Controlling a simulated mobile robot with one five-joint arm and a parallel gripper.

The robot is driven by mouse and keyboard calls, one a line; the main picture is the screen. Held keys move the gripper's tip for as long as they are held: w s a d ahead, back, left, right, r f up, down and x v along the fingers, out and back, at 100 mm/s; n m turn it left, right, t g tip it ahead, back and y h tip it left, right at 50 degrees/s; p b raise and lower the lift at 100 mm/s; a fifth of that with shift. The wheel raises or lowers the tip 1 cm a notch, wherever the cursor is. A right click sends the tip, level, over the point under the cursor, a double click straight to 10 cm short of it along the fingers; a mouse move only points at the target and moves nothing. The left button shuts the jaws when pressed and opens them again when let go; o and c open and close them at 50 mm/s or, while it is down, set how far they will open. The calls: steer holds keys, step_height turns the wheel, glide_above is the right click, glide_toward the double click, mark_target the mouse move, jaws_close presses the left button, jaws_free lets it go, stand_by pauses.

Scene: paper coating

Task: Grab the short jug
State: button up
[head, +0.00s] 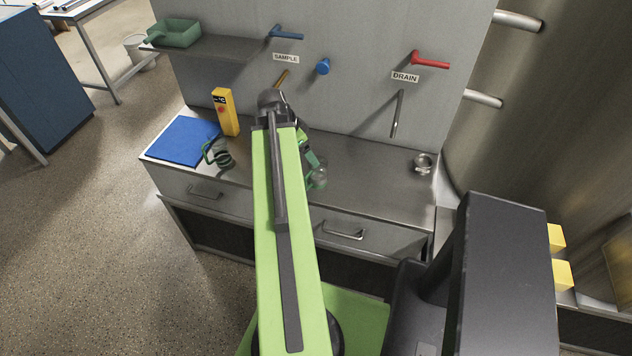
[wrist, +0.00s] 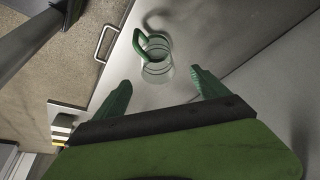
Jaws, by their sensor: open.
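A clear jug with a green handle and thin rings (wrist: 158,68) stands on the steel counter in the wrist view, just beyond and between my fingertips. My gripper (wrist: 161,77) is open, with a green finger on each side and nothing between them. In the head view, a clear jug (head: 319,180) shows beside my gripper (head: 309,164), partly hidden by it. A second clear jug with a green handle (head: 222,157) stands farther left by the blue mat. I cannot tell for certain which jug is shorter.
The steel counter (head: 375,185) has free room to the right, up to a small metal ring-shaped item (head: 423,162). A blue mat (head: 182,141) and a yellow box (head: 226,112) are on the left. Taps stick out of the back wall, and a shelf holds a green tray (head: 174,33).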

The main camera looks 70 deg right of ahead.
mark_target(318, 171)
steer(key=b+x, duration=0.5)
steer(key=x, duration=0.2)
steer(key=shift+f, duration=0.1)
steer(key=b+x, duration=0.5)
steer(key=shift+s+a+f, duration=0.15)
steer(key=shift+s+a, duration=0.05)
steer(key=shift+r, duration=0.2)
steer(key=c, duration=1.6)
